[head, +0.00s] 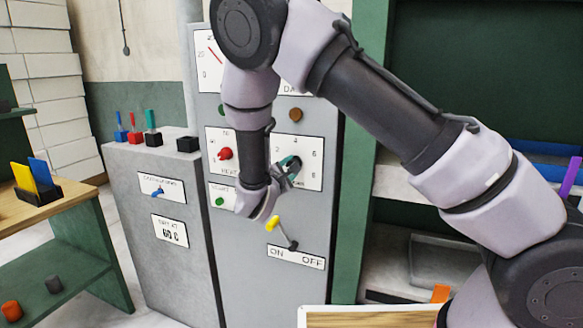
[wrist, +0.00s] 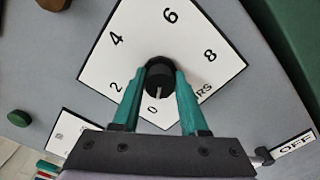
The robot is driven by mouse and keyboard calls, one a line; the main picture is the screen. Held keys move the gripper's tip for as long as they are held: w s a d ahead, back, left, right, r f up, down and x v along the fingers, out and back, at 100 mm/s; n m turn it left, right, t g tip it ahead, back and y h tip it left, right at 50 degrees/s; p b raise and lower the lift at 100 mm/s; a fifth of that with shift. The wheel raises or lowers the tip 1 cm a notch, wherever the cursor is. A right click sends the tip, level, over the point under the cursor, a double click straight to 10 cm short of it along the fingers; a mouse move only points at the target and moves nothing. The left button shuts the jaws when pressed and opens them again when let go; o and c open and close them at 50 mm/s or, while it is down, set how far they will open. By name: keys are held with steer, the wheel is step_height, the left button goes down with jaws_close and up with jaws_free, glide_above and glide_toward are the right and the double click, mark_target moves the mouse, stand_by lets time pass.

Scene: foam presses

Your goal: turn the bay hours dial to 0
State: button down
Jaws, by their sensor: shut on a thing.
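The bay hours dial is a black round knob (wrist: 158,76) on a white plate (wrist: 190,52) marked 0, 2, 4, 6, 8, with part of the word HOURS showing. A pale pointer line on the knob points down at the 0 in the wrist view. My gripper (wrist: 160,72) is shut on the knob, one teal finger on each side of it. In the head view, my gripper (head: 289,164) is at the middle of the white dial plate (head: 312,150) on the grey cabinet. The knob is mostly hidden there by my fingers.
A red knob (head: 225,154) is left of the dial, with a green button (head: 220,201) below it. A yellow-ended lever (head: 273,223) stands just below my wrist, above an ON/OFF label (head: 296,257). A brown button (head: 295,115) is above the dial.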

steer(key=shift+c, duration=2.2)
jaws_free()
steer(key=shift+s, duration=0.1)
steer(key=v, duration=1)
steer(key=shift+s, duration=0.35)
steer(key=shift+a, duration=0.1)
